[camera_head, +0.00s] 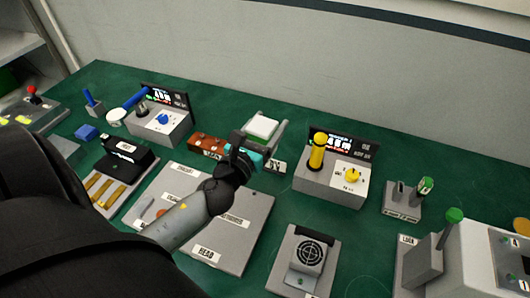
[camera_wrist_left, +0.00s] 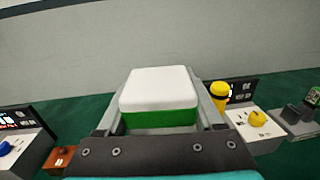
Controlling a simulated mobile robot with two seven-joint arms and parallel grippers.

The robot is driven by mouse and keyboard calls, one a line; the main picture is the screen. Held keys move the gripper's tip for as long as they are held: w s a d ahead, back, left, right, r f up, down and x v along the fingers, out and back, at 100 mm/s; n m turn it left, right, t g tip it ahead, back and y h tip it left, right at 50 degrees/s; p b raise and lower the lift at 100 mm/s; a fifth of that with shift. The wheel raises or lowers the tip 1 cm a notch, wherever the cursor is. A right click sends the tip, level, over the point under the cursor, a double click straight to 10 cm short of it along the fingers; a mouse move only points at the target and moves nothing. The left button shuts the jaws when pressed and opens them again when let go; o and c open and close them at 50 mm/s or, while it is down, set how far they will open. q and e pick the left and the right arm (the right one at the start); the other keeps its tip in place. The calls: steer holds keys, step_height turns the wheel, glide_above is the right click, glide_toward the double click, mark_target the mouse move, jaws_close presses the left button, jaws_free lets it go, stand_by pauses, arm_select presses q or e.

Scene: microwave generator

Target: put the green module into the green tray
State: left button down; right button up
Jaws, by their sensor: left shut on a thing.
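The green module (camera_head: 262,126) is a box with a white top and a green lower part. My left gripper (camera_head: 265,130) is shut on it, above the back middle of the bench. In the left wrist view the module (camera_wrist_left: 158,100) sits between the two grey fingers, its green side facing the camera. I cannot clearly make out the green tray. A green thing (camera_head: 7,80) shows partly at the far left edge, but I cannot tell what it is. My right gripper is not in view.
A device with a blue knob (camera_head: 163,120) stands left of the gripper. A device with a yellow cylinder (camera_head: 317,152) stands to its right. A fan unit (camera_head: 308,257) and a labelled grey panel (camera_head: 240,238) lie nearer. A wall closes the back.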

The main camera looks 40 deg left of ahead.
arm_select(q)
steer(key=w+a+r+y+p, duration=0.1)
steer(key=w+a+r+p, duration=0.15)
steer(key=a, duration=0.35)
steer(key=shift+n+y, duration=0.3)
steer(key=shift+n, duration=0.2)
steer(key=shift+s+a+f+b, duration=0.1)
steer(key=shift+f+b, duration=2.6)
steer(key=shift+f, duration=0.6)
steer(key=shift+s+a+f+b, duration=0.1)
steer(key=shift+f+b, duration=2.6)
steer(key=shift+f, duration=0.6)
steer(key=shift+s+a+f+b, duration=0.1)
steer(key=shift+f+b, duration=2.6)
steer(key=shift+f, duration=0.6)
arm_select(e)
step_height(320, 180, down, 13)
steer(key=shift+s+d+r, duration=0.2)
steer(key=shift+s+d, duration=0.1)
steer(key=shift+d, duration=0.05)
arm_select(q)
steer(key=shift+f, duration=0.1)
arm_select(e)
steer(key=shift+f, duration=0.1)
arm_select(q)
steer(key=shift+f, duration=0.15)
jaws_free()
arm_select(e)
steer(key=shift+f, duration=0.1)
